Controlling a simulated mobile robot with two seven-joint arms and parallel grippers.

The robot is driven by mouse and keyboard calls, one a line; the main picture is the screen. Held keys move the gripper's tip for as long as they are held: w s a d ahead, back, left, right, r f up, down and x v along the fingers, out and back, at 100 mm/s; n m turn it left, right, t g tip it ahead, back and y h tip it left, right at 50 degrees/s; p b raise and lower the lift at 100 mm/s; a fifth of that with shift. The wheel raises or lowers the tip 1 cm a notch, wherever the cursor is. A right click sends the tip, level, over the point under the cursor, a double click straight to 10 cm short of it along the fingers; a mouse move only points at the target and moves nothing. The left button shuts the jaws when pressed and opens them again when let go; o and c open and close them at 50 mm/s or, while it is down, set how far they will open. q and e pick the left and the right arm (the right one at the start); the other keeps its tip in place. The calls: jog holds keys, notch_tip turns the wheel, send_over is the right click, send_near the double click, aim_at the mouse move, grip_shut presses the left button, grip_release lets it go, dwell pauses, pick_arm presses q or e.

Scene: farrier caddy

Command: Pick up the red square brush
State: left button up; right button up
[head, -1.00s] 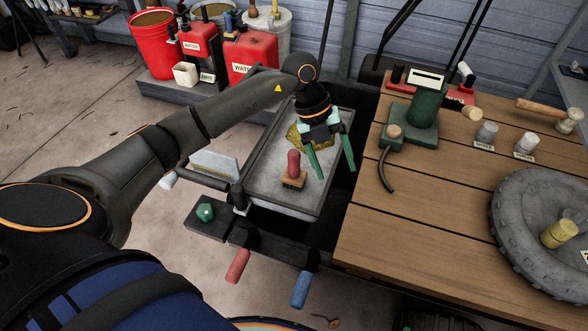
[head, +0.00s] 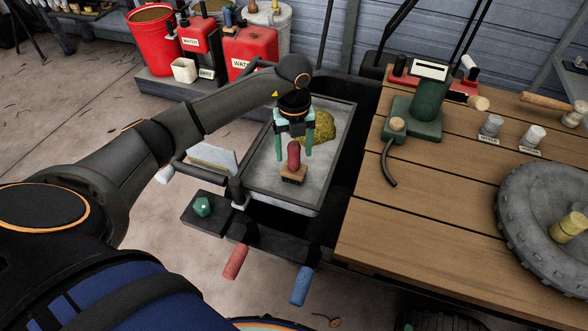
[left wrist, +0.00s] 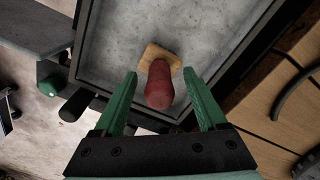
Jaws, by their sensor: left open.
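The red square brush (head: 293,158) stands upright in the grey tray (head: 331,165), its red handle up and its tan square block on the tray floor. My left gripper (head: 294,156) is open, its green fingers pointing down, one on each side of the red handle in the head view. In the left wrist view the brush (left wrist: 161,88) shows between and slightly beyond the open fingertips (left wrist: 168,88). No contact between fingers and handle shows. My right gripper is not in view.
A yellow sponge-like lump (head: 320,127) lies in the tray behind the brush. The wooden table (head: 430,205) with a green pump-like device (head: 425,105) stands to the right. Red and blue handles stick out below the tray.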

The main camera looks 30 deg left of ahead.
aim_at(294, 159)
pick_arm(q)
jog(key=f, duration=0.3)
jog(key=shift+s+d+f, duration=0.15)
jog(key=shift+s+f, duration=0.05)
grip_shut()
dwell(0.4)
jog(key=shift+r, duration=0.1)
